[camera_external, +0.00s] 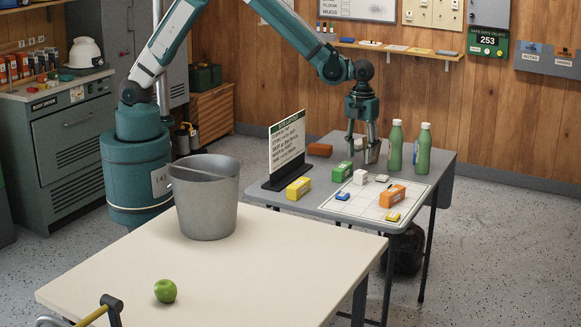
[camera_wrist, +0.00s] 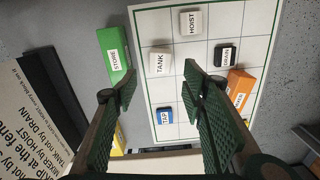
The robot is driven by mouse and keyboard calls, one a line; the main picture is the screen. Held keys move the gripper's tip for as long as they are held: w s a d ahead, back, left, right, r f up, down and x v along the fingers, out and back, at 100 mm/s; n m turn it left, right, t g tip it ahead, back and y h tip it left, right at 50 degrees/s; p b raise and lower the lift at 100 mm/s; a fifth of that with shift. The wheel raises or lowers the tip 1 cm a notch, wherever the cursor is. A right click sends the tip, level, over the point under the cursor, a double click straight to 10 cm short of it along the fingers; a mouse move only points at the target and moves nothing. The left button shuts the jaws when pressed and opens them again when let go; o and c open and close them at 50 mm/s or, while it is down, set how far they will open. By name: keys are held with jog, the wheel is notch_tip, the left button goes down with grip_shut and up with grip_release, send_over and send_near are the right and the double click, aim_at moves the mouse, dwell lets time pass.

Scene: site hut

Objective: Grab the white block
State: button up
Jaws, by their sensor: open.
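Two white blocks lie on the gridded white board. In the wrist view one is labelled TANK (camera_wrist: 159,63) and the other, farther up, HOIST (camera_wrist: 191,22). In the external view a white block (camera_external: 360,177) lies near the board's left-back part, with a smaller white one (camera_external: 382,178) to its right. I cannot tell which label each bears there. My gripper (camera_external: 361,156) points down above the back of the grey table. In the wrist view my gripper (camera_wrist: 148,87) is open and empty, with TANK showing beyond and between the fingertips.
Around lie a green STORE block (camera_wrist: 115,48), blue TAP block (camera_wrist: 164,116), dark DRAIN block (camera_wrist: 227,55), orange block (camera_external: 392,195) and yellow block (camera_external: 298,188). A sign (camera_external: 287,142) stands left; green bottles (camera_external: 395,148) stand right of my gripper.

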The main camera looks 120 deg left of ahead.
aim_at(361, 171)
jog(key=shift+w+a+f, duration=0.2)
jog(key=shift+a+f, duration=0.15)
jog(key=shift+f, duration=0.25)
jog(key=shift+f, duration=1.3)
jog(key=shift+s+f+b, duration=0.1)
jog(key=shift+f+b, duration=0.75)
jog(key=shift+f, duration=1.75)
jog(key=shift+c, duration=0.3)
jog(key=c, duration=0.9)
